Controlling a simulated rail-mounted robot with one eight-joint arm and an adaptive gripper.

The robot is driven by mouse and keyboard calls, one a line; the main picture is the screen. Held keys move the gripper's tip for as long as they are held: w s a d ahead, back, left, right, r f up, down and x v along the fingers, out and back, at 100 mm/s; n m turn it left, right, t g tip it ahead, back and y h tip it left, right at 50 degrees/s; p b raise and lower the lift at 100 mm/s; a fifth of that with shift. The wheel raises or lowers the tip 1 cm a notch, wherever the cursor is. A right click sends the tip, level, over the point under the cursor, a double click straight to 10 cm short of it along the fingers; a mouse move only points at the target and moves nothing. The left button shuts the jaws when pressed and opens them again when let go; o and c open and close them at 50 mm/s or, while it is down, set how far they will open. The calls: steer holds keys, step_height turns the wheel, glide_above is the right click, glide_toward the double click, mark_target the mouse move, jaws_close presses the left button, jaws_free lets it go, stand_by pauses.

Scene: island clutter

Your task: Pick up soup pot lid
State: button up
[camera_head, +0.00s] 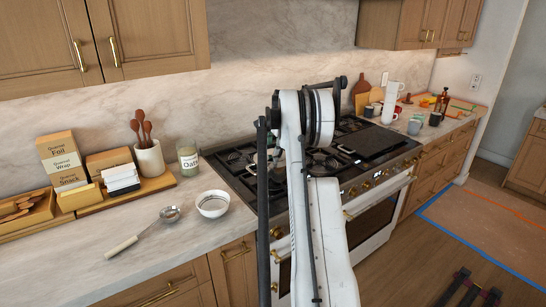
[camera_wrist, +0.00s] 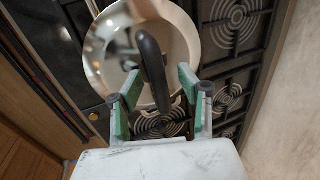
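The soup pot lid (camera_wrist: 180,28) shows in the wrist view as a round, shiny, pale metal disc over the stove. Its black handle (camera_wrist: 152,65) stands up towards the camera. My gripper (camera_wrist: 154,88) is open, with one green-padded finger on each side of the handle. Gaps show between the handle and both pads, so I see no grip on it. In the head view my arm hides the gripper and most or all of the lid. What lies under the lid is hidden.
The black stove top (camera_head: 375,140) has several burners and a flat griddle plate. A white bowl (camera_head: 212,204) and a ladle (camera_head: 143,232) lie on the left counter. A jar (camera_head: 188,161) and a utensil crock (camera_head: 149,158) stand behind. Cups and boards crowd the right counter.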

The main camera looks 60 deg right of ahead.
jaws_close()
steer(key=shift+r, duration=0.2)
stand_by(0.5)
